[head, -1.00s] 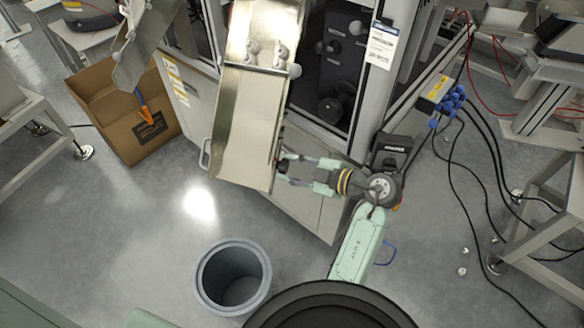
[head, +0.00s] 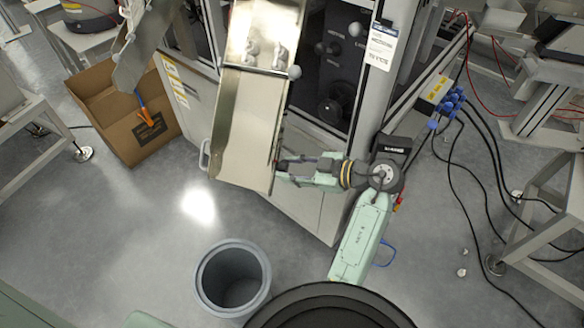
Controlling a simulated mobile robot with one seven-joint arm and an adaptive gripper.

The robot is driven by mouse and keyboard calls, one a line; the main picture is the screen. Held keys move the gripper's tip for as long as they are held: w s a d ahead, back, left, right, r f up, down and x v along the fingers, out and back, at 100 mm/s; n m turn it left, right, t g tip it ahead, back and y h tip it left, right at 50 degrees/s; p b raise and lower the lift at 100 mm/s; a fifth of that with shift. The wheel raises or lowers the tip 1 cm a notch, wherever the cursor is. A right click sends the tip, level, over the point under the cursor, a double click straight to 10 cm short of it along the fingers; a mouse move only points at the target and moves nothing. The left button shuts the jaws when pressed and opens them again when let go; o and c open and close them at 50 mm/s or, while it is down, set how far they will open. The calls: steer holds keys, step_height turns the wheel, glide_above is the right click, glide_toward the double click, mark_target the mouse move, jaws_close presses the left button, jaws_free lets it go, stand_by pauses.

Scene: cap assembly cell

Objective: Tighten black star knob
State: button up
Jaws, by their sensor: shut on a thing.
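The black star knob (head: 281,165) shows as a small dark shape at the lower right edge of the tilted metal chute (head: 240,130). Its lobes are too small to make out. My gripper (head: 284,170) comes in from the right, with its fingertips at that edge. The fingers are shut on the knob and hide part of it.
A grey bin (head: 203,285) stands on the floor below the chute. An open cardboard box (head: 105,125) is at the left. The machine cabinet (head: 300,205) stands behind the chute. Black cables (head: 452,170) and a metal frame (head: 540,190) are at the right.

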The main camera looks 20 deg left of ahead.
steer(key=o, duration=1.1)
steer(key=shift+o, duration=0.2)
steer(key=v, duration=1.2)
